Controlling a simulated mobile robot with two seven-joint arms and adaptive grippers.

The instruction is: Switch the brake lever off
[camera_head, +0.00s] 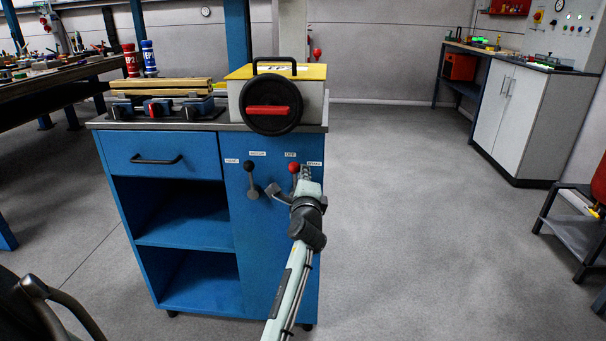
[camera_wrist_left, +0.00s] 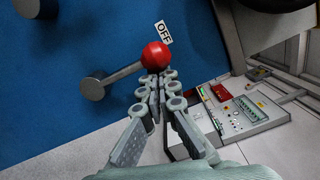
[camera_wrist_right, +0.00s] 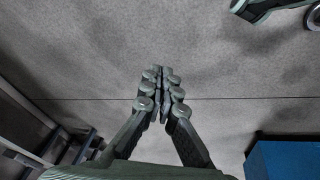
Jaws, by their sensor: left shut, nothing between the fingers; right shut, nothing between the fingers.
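The brake lever with its red ball knob (camera_head: 294,168) is on the front of the blue cabinet (camera_head: 240,270), by the OFF and BRAKE labels. In the left wrist view the red knob (camera_wrist_left: 156,55) is beside the OFF label (camera_wrist_left: 163,33), and its grey rod runs to a round pivot (camera_wrist_left: 93,89). My left gripper (camera_head: 304,174) is shut and empty, right at the knob. Its fingertips (camera_wrist_left: 157,76) overlap the knob's edge in the picture; I cannot tell whether they touch. My right gripper (camera_wrist_right: 161,72) is shut and empty above the grey floor.
A second lever with a black knob (camera_head: 249,165) stands to the left, by HAND and MOTOR labels. A yellow-topped box with a black wheel (camera_head: 272,122) overhangs the cabinet front above the levers. The floor to the right of the cabinet (camera_head: 400,220) is clear.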

